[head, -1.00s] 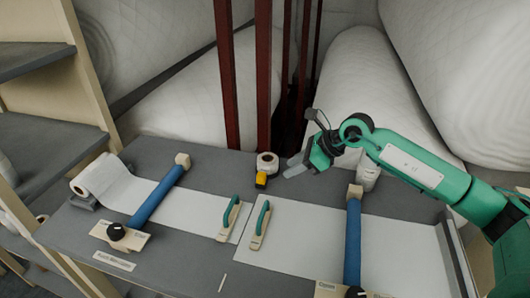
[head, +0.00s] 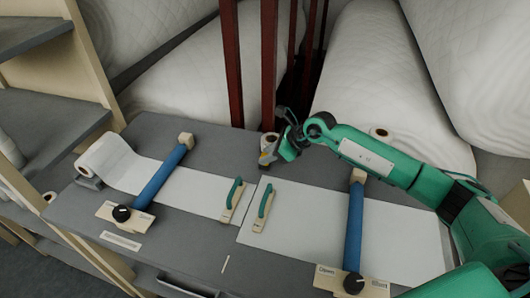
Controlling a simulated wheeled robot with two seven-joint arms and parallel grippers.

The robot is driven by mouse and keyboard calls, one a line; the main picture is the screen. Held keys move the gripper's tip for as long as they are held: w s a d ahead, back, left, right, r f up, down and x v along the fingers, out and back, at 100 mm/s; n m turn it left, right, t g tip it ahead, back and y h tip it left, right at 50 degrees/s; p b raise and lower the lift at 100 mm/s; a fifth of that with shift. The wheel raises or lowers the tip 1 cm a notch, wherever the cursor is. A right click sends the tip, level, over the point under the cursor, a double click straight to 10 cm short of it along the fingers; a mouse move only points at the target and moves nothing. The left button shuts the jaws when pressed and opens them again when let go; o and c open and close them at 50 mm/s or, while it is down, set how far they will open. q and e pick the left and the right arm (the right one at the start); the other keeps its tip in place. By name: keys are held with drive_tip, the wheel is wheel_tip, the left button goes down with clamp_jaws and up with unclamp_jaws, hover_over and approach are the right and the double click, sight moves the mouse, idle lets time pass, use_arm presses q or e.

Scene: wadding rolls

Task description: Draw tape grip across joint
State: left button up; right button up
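The tape roll (head: 269,139) with its yellow-and-dark tape grip (head: 264,158) stands at the back of the grey table, partly hidden by my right gripper. My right gripper (head: 272,153) is right at the tape grip, its fingers overlapping it in the picture; whether they are open or closed on it is not clear. The left white sheet (head: 190,190) and the right white sheet (head: 310,225) meet at a narrow joint (head: 246,212) in front of the tape. A green-handled block lies on each side of it: left (head: 234,200), right (head: 263,205). My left gripper is not in view.
A blue bar (head: 160,182) crosses the left sheet and another blue bar (head: 354,225) crosses the right one, each with a black knob at its front. A white roll (head: 100,158) feeds the left sheet. Dark red posts (head: 269,70) and large wadding rolls (head: 370,70) stand behind.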

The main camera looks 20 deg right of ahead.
drive_tip(key=shift+x, duration=0.9)
clamp_jaws()
drive_tip(key=shift+s+a, duration=0.1)
